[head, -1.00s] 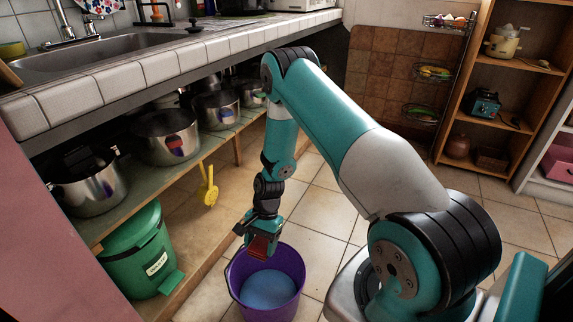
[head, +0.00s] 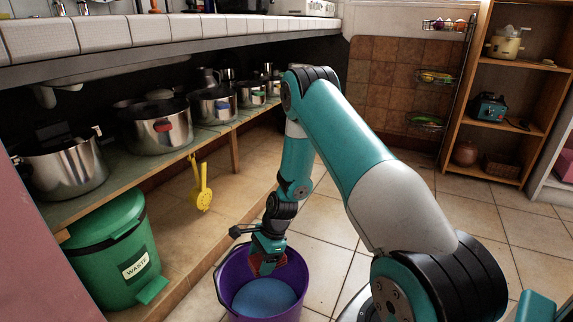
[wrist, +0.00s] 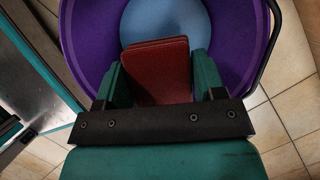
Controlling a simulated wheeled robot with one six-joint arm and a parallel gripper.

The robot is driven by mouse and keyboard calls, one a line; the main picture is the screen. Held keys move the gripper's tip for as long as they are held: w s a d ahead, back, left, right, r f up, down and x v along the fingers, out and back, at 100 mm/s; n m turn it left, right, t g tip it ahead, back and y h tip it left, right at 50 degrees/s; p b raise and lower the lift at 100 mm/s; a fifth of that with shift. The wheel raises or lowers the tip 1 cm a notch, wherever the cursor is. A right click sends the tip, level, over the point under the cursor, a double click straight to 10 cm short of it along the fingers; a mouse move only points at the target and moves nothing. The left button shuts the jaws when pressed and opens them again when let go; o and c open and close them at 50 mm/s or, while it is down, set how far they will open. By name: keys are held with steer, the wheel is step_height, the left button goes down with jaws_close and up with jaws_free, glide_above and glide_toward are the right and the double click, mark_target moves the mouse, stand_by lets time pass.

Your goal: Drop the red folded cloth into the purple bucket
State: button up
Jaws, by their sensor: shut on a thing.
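The red folded cloth (wrist: 157,68) is held between the two fingers of my gripper (wrist: 160,84) in the wrist view. In the head view, my gripper (head: 267,262) points down at the back part of the purple bucket's opening, and a bit of the red cloth (head: 262,268) shows between its fingers. The purple bucket (head: 233,285) stands upright on the floor; its inner bottom looks blue. In the wrist view the bucket (wrist: 90,45) lies beyond the cloth, with its wall around it on both sides. My fingers hide part of the cloth in the head view.
A green waste bin (head: 108,255) stands left of the bucket. A low shelf (head: 130,175) holds several steel pots (head: 160,130), and a yellow utensil (head: 200,187) hangs from it. Tiled floor (head: 335,240) is clear behind and right of the bucket.

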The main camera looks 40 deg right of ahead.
step_height(320, 180, down, 4)
steer(key=b, duration=0.3)
steer(key=shift+r, duration=0.2)
steer(key=o, duration=1)
steer(key=shift+o, duration=0.2)
steer(key=shift+r, duration=0.1)
steer(key=p+v, duration=0.8)
steer(key=v, duration=0.9)
steer(key=shift+r+p, duration=0.15)
steer(key=shift+p, duration=0.25)
